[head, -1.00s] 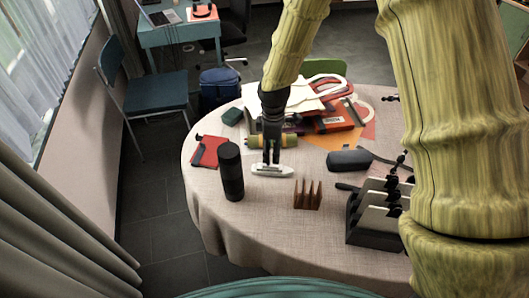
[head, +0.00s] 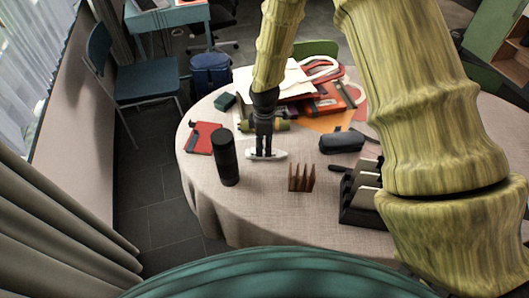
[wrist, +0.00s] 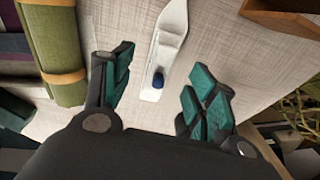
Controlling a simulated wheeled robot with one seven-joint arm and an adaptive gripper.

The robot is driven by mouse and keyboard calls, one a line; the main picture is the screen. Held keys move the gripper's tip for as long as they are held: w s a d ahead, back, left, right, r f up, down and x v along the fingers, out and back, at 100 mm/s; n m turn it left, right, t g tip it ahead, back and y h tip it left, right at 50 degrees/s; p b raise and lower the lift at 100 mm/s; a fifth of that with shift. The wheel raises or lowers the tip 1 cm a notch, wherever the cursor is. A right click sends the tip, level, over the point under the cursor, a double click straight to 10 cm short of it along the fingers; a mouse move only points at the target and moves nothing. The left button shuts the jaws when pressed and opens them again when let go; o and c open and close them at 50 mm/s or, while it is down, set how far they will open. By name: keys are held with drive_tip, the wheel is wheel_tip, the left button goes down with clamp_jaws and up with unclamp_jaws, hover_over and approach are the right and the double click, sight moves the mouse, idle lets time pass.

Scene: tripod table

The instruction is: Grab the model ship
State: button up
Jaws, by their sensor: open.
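The model ship is a small white ship (head: 279,155) lying on the round table in the head view. In the wrist view the ship (wrist: 171,28) runs up the picture, with a dark blue part near its lower end. My gripper (head: 264,152) points down over the ship in the head view, its fingers overlapping the ship's middle. In the wrist view my gripper (wrist: 160,80) is open, with one teal-padded finger on each side of the ship's lower end. I see no finger touching it. The exact height gap is hard to tell.
A black cylinder (head: 225,160) stands left of the ship. A brown slotted rack (head: 301,179) and a dark case (head: 342,141) are to the right. A green roll with tan bands (wrist: 58,50) lies close beside the gripper. The cloth (head: 258,208) in front is clear.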

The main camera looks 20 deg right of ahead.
drive_tip(key=shift+s+f, duration=0.2)
drive_tip(key=shift+s, duration=0.1)
drive_tip(key=f, duration=0.1)
drive_tip(key=f+p, duration=0.1)
drive_tip(key=f, duration=0.1)
drive_tip(key=shift+w, duration=0.35)
drive_tip(key=shift+s+f, duration=0.2)
drive_tip(key=shift+f, duration=0.1)
drive_tip(key=shift+w+f, duration=0.1)
drive_tip(key=shift+w, duration=0.05)
drive_tip(key=c, duration=1.2)
drive_tip(key=shift+o, duration=0.2)
